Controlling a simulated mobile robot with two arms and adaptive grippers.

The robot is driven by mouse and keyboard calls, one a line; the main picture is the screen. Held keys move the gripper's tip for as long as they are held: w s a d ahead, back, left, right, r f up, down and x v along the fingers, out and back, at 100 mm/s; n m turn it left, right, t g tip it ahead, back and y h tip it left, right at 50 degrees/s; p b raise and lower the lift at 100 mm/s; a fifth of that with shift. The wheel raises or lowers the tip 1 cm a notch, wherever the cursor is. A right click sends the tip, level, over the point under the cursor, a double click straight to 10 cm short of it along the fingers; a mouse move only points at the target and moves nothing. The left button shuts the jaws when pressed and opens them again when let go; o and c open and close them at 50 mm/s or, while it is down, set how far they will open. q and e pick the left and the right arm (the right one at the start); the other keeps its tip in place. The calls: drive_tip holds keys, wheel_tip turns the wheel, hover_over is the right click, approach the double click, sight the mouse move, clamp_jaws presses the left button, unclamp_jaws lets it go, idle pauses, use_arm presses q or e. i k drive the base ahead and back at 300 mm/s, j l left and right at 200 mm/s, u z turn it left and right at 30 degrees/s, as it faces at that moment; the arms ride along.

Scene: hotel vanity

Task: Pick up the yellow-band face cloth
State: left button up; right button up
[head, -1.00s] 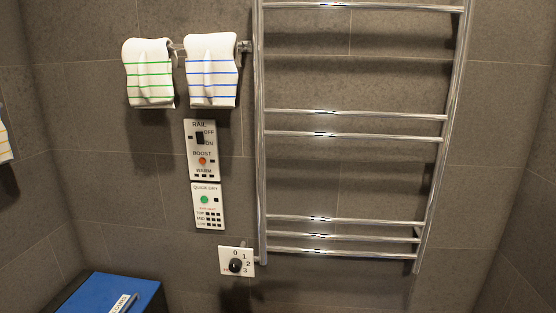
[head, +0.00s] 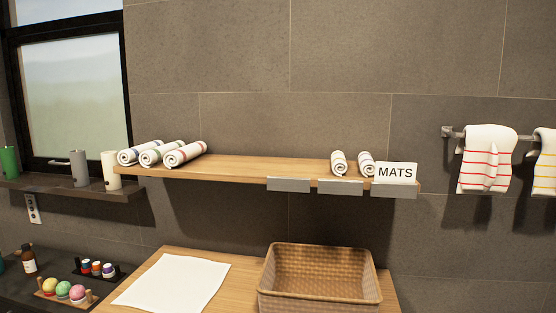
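A white hanging cloth with yellow stripes (head: 545,163) is on the rail at the right edge of the head view, partly cut off by the frame. Beside it hangs a white cloth with red stripes (head: 487,160). On the wooden shelf (head: 245,170) lie two small white rolls; the left small roll (head: 339,163) seems to have a yellowish band, and the right small roll (head: 366,163) a darker, reddish one. The bands are too small to be sure. Neither of my grippers is in view.
Several larger rolls (head: 185,154) lie at the shelf's left. A MATS sign (head: 396,173) stands at its right end. Below are an empty-looking wicker basket (head: 318,295) and a white mat (head: 175,283) on a wooden top. Bottles and small balls (head: 64,289) sit lower left.

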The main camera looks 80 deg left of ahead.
sight(339, 164)
drive_tip(key=u, duration=2.05)
drive_tip(key=l, duration=0.2)
drive_tip(key=k+u, duration=0.05)
